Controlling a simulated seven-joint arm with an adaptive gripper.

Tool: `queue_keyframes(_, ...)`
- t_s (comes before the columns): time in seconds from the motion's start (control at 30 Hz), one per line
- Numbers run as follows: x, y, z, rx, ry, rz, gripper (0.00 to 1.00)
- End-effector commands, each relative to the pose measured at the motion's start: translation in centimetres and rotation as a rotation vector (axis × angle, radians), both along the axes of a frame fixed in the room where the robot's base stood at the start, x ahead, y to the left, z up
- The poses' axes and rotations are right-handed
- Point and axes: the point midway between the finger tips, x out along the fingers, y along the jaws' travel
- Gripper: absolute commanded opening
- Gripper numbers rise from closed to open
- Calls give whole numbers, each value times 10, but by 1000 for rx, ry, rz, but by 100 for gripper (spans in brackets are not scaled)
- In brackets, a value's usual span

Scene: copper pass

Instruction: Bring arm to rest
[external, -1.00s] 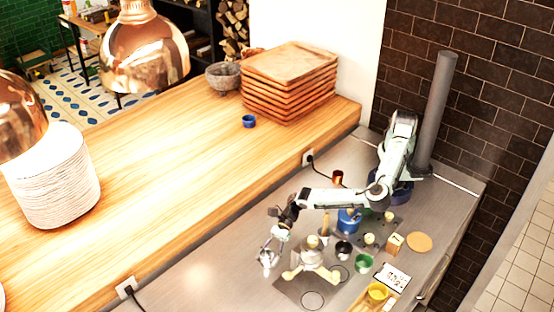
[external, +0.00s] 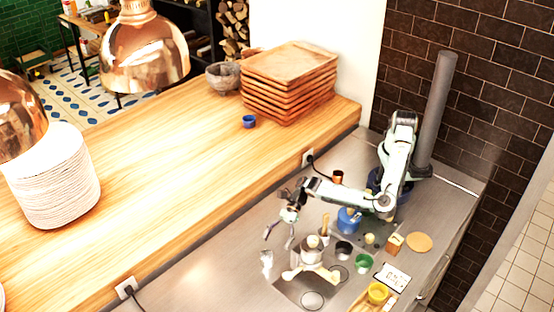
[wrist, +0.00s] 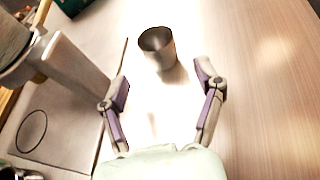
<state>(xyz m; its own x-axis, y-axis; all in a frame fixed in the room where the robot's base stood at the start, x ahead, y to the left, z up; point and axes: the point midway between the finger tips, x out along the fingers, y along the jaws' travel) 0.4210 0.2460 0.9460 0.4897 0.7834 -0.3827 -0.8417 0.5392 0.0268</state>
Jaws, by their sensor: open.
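My gripper (external: 279,238) is open and empty above the steel counter (external: 215,270). It also shows in the wrist view (wrist: 162,84), with its two fingers wide apart. A small metal cup (external: 266,260) stands upright on the counter, just below and apart from the fingers. In the wrist view the cup (wrist: 157,48) is beyond the fingertips, with nothing touching it. My arm stretches from its base at the right of the counter toward the left.
A pale stand-like device (external: 311,258) on a grey mat is right of the gripper. The wooden ledge (external: 170,170) runs behind. The counter's left is clear.

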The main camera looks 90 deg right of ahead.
Motion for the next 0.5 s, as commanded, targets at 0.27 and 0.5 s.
queue_keyframes(0.27, -8, -11, 6, 0, 0, 3, 68)
queue_keyframes(0.5, -8, -11, 6, 0, 1, 2, 68)
